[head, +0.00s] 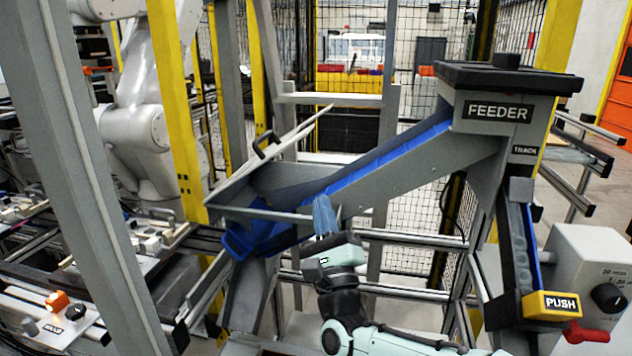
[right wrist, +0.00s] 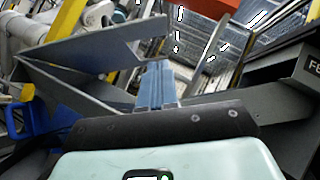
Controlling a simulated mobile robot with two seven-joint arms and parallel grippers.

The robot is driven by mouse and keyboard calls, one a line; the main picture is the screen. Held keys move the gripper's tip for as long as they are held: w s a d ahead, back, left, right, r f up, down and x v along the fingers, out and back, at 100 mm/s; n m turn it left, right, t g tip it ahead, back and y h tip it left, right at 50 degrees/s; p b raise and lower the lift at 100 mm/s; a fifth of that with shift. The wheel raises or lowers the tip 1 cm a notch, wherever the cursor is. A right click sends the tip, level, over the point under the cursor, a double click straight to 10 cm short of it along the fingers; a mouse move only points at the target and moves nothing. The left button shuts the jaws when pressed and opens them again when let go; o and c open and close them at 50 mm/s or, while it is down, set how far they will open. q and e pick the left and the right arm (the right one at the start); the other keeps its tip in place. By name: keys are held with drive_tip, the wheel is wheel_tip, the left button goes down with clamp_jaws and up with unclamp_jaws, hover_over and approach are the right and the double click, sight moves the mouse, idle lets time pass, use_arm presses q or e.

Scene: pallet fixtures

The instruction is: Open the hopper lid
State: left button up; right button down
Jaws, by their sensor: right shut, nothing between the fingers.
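The hopper (head: 375,192) is a grey trough with a blue lining, sloping down to the left from the FEEDER box. Its lid (head: 291,133) is a thin pale panel with a black handle (head: 266,145). The lid stands tilted up at a steep angle over the hopper's lower left end, leaving a gap below it. The lid also shows in the right wrist view (right wrist: 95,47), raised over the hopper wall. My right gripper (head: 322,205), with blue fingers, is shut and empty in front of the hopper's near wall, right of and below the lid. My left gripper is out of view.
The FEEDER box (head: 500,112) with a black top stands at the right. Below it are a chute with a yellow PUSH block (head: 556,304) and a grey control box (head: 590,270) with a red lever. A grey post (head: 85,180) and a yellow post (head: 176,110) stand at the left.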

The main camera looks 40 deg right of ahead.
use_arm(q)
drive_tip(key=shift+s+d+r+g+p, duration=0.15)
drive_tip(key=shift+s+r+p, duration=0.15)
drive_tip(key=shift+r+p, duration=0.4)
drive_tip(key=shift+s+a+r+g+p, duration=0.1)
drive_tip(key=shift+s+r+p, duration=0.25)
drive_tip(key=shift+p, duration=0.5)
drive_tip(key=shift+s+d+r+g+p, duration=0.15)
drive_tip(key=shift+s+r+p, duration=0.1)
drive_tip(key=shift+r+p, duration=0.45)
use_arm(e)
drive_tip(key=w+d+r+n+t+y, duration=0.1)
drive_tip(key=w+r+y, duration=0.1)
drive_tip(key=w+r, duration=0.4)
drive_tip(key=shift+w+d+r+n, duration=0.3)
drive_tip(key=shift+w+r, duration=0.1)
drive_tip(key=shift+w, duration=0.8)
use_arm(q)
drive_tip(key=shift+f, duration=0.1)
use_arm(e)
drive_tip(key=shift+a, duration=0.1)
